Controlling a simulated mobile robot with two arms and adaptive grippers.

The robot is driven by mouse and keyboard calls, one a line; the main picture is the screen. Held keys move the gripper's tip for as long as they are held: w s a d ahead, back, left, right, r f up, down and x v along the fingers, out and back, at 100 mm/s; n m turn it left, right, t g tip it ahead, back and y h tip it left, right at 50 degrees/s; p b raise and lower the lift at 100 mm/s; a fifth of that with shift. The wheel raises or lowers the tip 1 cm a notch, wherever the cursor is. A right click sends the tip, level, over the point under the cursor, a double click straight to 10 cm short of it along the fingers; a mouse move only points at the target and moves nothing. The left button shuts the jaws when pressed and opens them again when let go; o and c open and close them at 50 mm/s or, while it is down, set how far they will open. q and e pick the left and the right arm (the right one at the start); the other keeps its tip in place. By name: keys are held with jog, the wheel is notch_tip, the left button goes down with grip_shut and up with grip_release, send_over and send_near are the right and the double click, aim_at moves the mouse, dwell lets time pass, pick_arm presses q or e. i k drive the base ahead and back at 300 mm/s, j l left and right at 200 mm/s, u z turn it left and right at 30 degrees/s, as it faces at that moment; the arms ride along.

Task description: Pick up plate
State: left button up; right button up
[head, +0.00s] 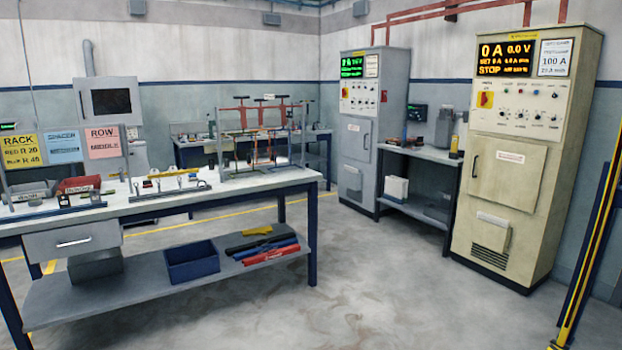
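No plate can be made out for certain; the small parts on the workbench (250,183) at the left are too small to tell. A metal rack frame (303,135) with red hooked bars (243,115) stands at the bench's far right end. A low rail (170,192) with several small upright parts lies near the bench's middle. Another rail (55,213) with small parts lies at the front left. Neither of my grippers is in view.
Rack, spacer and row signs stand at the bench's left, including a pink sign (103,142). A blue bin (192,262) sits on the lower shelf. Grey (371,130) and cream cabinets (512,165) stand at the right. The floor (375,295) before them is clear.

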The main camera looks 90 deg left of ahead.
aim_at(63, 203)
jog(key=u, duration=4.2)
jog(key=i+l, duration=0.1)
jog(key=i, duration=0.6)
jog(key=i+l+z, duration=0.1)
jog(key=i, duration=0.65)
